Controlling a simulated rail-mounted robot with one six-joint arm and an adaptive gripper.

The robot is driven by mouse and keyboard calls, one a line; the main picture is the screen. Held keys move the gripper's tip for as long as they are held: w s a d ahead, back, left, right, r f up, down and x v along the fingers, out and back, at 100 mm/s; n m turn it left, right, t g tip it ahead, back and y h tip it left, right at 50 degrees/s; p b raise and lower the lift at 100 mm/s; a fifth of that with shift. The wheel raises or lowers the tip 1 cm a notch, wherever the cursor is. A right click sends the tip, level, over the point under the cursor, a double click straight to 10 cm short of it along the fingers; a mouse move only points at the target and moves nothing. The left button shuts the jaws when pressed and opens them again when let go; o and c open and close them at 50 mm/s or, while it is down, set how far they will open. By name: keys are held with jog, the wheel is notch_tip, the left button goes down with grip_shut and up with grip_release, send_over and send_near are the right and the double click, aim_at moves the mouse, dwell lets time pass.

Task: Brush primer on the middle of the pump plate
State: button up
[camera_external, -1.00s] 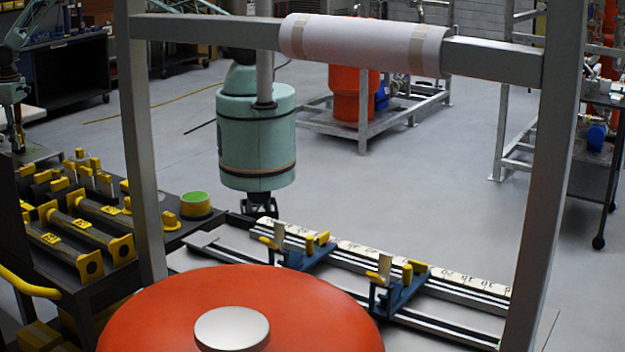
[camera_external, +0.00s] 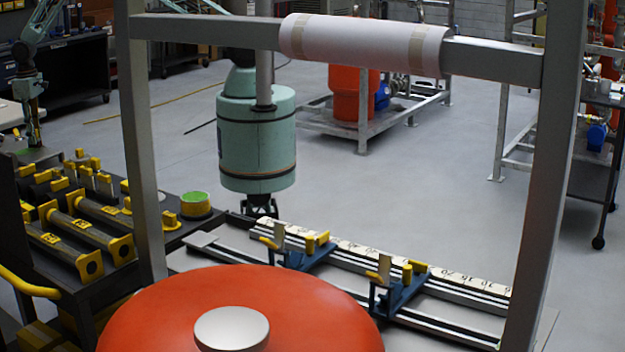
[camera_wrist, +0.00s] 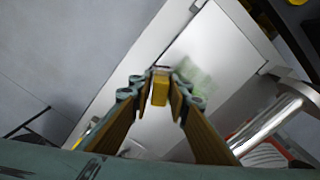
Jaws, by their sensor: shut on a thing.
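In the wrist view, my gripper (camera_wrist: 161,84) is shut on a yellow block-like handle (camera_wrist: 160,92), which looks like the brush handle. Its bristles are hidden. Beyond the fingers is a pale, shiny plate (camera_wrist: 222,48), apparently the pump plate, with a blurred greenish patch (camera_wrist: 196,76); I cannot tell whether this is primer or a reflection. Contact between brush and plate cannot be made out. In the external view, my gripper (camera_external: 33,130) points down at the far left, over a small grey surface (camera_external: 40,155).
A metal cylinder (camera_wrist: 275,122) lies close on the right in the wrist view. A black cart (camera_external: 110,282) carries several yellow-ended cylinders, with a green-topped yellow pot (camera_external: 195,204) beside them. An upright frame (camera_external: 143,150) and orange drum (camera_external: 300,310) stand in front.

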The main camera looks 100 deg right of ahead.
jog(key=shift+w+d, duration=0.35)
jog(key=shift+w, duration=0.4)
jog(key=shift+w+a+p, duration=0.35)
jog(key=shift+w+a, duration=1.25)
jog(key=shift+a, duration=0.25)
jog(key=shift+w+a+p, duration=0.3)
jog(key=shift+w+a, duration=1.3)
jog(key=shift+a, duration=0.25)
jog(key=shift+w+d, duration=0.6)
jog(key=shift+s+d+b, duration=0.4)
jog(key=shift+s+d, duration=1.25)
jog(key=shift+d, duration=0.15)
jog(key=shift+s+d+b, duration=0.4)
jog(key=shift+s+d, duration=1.2)
jog(key=shift+d, duration=0.15)
jog(key=shift+s+d+r, duration=0.1)
jog(key=shift+s+d, duration=0.05)
jog(key=shift+r+p, duration=1.5)
jog(key=shift+r, duration=2.45)
